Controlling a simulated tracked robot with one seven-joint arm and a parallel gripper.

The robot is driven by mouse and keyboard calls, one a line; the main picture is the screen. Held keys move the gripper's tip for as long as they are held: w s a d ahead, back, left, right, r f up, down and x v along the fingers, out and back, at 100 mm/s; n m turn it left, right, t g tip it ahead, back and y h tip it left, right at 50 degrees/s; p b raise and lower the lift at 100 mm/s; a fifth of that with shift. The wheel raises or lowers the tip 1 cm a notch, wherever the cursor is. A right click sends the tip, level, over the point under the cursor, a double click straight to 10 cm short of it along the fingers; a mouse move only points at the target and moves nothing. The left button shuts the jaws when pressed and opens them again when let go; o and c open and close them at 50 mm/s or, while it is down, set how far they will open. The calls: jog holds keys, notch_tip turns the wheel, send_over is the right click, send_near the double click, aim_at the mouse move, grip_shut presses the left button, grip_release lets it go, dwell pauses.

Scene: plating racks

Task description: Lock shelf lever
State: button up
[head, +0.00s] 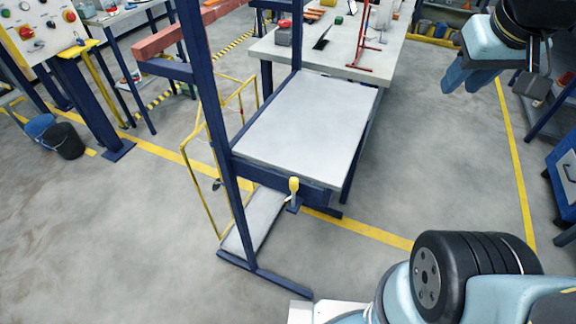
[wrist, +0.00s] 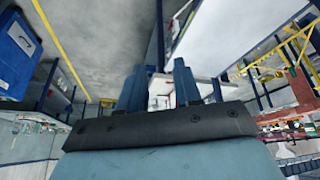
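The shelf lever (head: 293,187) has a yellow handle. It is mounted at the front edge of the shelf and its handle points up. The shelf (head: 308,122) is a pale grey plate in a dark blue rack frame (head: 212,110). My gripper (head: 467,82) hangs at the upper right in the head view, well away from the lever and touching nothing. In the wrist view my gripper (wrist: 159,88) shows two blue fingers apart with an empty gap between them. I cannot make out the lever in the wrist view.
A grey workbench (head: 335,52) with tools stands behind the rack. A yellow rail (head: 198,178) is at the rack's left. A black bucket (head: 67,141) stands at the far left. A blue cabinet (head: 565,168) is at the right edge. The floor right of the rack is clear.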

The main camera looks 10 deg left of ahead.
jog(key=w+a+n, duration=0.1)
jog(key=a+n, duration=0.1)
jog(key=w+a+f+n+g, duration=0.1)
jog(key=a+n, duration=0.1)
jog(key=n, duration=0.1)
jog(key=w+a+f+n+g, duration=0.1)
jog(key=w+a+n, duration=0.1)
jog(key=a+n, duration=0.1)
jog(key=shift+a+f, duration=0.1)
jog(key=shift+f, duration=0.1)
grip_shut()
jog(key=s+a+f+n+g+h, duration=0.2)
jog(key=a+f+n, duration=0.5)
jog(key=a+n, duration=0.5)
jog(key=s+a+f+n+g+h, duration=0.1)
jog(key=s+a+f+n+h, duration=0.1)
jog(key=a+f+n, duration=0.5)
jog(key=a+n, duration=0.5)
jog(key=a, duration=0.2)
jog(key=shift+s+n+g, duration=0.25)
jog(key=shift+n+g, duration=0.05)
jog(key=shift+g, duration=0.1)
